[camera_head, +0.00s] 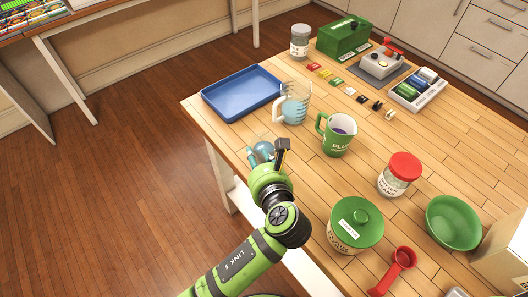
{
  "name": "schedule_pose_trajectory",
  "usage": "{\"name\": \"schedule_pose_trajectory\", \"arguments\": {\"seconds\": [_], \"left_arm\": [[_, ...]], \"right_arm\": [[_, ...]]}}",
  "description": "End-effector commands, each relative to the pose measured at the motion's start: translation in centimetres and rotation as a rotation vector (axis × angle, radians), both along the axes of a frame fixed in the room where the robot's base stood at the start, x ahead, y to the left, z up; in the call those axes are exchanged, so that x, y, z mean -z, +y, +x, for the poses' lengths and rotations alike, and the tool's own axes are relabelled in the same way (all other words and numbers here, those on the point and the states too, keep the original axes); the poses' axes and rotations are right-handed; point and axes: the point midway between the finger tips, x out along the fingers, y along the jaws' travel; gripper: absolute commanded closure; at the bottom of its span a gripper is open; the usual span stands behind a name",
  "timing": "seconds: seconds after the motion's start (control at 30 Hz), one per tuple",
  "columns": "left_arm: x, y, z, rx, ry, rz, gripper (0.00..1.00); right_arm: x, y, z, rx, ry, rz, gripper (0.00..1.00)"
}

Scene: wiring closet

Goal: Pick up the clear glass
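The clear glass (258,141) stands near the left edge of the wooden table, just behind my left gripper. Its rim and a bluish patch show, and its lower part is hidden by the gripper. My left gripper (270,152) is right at the glass, in front of it in the picture. One dark finger stands up at the glass's right side; the other finger is not clear. I cannot tell whether the fingers touch the glass. My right gripper is not in view.
Close by on the wooden table (455,150) are a measuring jug (296,108), a green pitcher (337,137) and a blue tray (241,92). A green lidded canister (354,226), red-lidded jar (399,175), green bowl (453,222) and red scoop (397,270) stand to the right.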

Motion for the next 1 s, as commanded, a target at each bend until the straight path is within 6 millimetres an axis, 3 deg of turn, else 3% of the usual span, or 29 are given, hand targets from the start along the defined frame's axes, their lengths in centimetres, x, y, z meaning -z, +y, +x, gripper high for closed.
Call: {"name": "schedule_pose_trajectory", "arguments": {"seconds": [0.33, 0.63, 0.67, 0.7, 0.73, 1.0], "left_arm": [[2.1, 0.5, 3.9, 0.0, 0.002, -0.001, 0.69], [2.6, 0.7, 4.4, 0.0, 0.002, -0.004, 0.69], [2.6, 0.7, 4.4, 0.0, 0.002, -0.004, 0.77], [2.5, 0.7, 4.4, 0.0, 0.002, -0.004, 0.93], [2.5, 0.7, 4.4, 0.0, 0.002, -0.004, 1.0], [2.4, 0.6, 4.5, 0.001, -0.001, -0.006, 1.0]], "right_arm": [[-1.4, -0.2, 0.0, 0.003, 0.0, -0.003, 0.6], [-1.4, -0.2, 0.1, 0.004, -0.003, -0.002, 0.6], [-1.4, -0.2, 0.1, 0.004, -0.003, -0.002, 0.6], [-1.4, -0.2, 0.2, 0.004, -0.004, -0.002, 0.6], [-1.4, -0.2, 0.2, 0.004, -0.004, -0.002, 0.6], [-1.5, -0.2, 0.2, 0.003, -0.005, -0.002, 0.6]]}}
